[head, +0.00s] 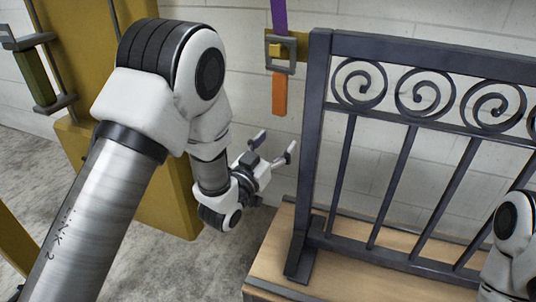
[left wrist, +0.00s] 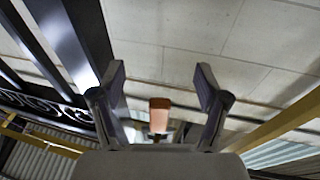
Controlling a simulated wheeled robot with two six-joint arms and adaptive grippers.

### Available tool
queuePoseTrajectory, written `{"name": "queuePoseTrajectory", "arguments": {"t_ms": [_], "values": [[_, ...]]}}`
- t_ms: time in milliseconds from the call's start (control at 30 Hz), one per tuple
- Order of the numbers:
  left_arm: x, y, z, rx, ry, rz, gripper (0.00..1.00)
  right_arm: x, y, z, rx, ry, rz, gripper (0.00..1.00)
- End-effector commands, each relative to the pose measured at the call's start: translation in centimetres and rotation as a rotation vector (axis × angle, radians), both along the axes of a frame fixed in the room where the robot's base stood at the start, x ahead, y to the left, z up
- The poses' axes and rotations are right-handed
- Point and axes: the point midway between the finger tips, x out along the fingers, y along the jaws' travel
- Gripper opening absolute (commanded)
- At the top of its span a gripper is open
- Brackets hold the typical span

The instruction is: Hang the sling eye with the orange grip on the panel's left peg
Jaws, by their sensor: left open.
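The sling eye (head: 267,55) is a grey square frame on a purple strap (head: 279,15), with an orange grip (head: 279,95) hanging below it. A yellow peg piece (head: 301,42) shows at the eye, beside the top of the panel's left post; I cannot tell whether the eye is around it or only in front. My left gripper (head: 275,142) is open and empty, below the orange grip and apart from it. In the left wrist view the orange grip (left wrist: 160,116) shows beyond and between the open fingers (left wrist: 158,84). My right gripper is out of view.
The dark scroll panel (head: 318,140) stands on a wooden base (head: 270,258), right of my left gripper. A yellow post (head: 165,215) and a green grip (head: 36,79) on a grey frame are at the left. A pale block wall is behind.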

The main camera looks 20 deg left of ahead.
Motion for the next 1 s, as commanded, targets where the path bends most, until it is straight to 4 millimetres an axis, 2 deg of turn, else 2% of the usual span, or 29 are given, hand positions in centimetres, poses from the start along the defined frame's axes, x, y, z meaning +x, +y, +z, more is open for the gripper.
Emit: {"name": "queuePoseTrajectory", "arguments": {"t_ms": [700,833,1000], "values": [[-8.6,0.3,-0.2,0.001,0.002,0.000,0.75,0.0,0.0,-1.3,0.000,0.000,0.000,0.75],[-9.4,0.3,0.0,0.001,0.001,0.000,0.75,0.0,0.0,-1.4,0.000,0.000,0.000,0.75],[-9.5,0.3,0.1,0.001,0.000,0.000,0.75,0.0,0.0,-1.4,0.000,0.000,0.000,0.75]]}}
